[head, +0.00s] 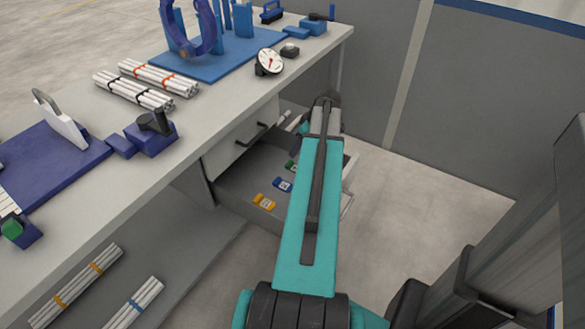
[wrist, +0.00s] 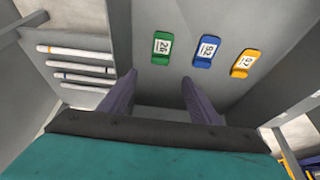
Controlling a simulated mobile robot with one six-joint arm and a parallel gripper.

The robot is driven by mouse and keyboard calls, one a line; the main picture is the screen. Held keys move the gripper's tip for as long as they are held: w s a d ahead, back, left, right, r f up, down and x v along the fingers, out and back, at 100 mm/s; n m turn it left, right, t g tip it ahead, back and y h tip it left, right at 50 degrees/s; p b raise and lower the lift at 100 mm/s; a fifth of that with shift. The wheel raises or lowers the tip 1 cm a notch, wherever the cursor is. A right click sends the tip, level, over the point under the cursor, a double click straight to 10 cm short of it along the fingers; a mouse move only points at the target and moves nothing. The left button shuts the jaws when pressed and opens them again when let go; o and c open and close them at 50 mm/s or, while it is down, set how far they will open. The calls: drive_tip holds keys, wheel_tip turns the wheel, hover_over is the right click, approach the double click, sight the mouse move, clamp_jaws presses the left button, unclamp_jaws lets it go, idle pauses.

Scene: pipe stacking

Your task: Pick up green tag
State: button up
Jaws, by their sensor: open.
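The green tag (wrist: 162,46) lies on the grey drawer floor in the wrist view, with a white number label on it. In the head view the green tag (head: 290,166) is partly hidden by my arm. My gripper (wrist: 159,77) is open and empty. In the wrist view its two dark purple fingers point towards the tags, and the green tag appears just beyond and between the fingertips, not touching them. How high the fingers are above the floor I cannot tell.
A blue tag (wrist: 206,51) and a yellow-orange tag (wrist: 244,63) lie to the right of the green one. Several white rods (wrist: 75,66) lie left in the wrist view. The open drawer's walls are close around. The workbench (head: 225,95) stands left of my arm.

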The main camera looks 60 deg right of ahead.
approach(288, 163)
drive_tip(key=shift+x, duration=1.3)
drive_tip(key=shift+d+f, duration=0.15)
drive_tip(key=shift+b+x, duration=0.45)
drive_tip(key=shift+x, duration=2.05)
drive_tip(key=c, duration=1.1)
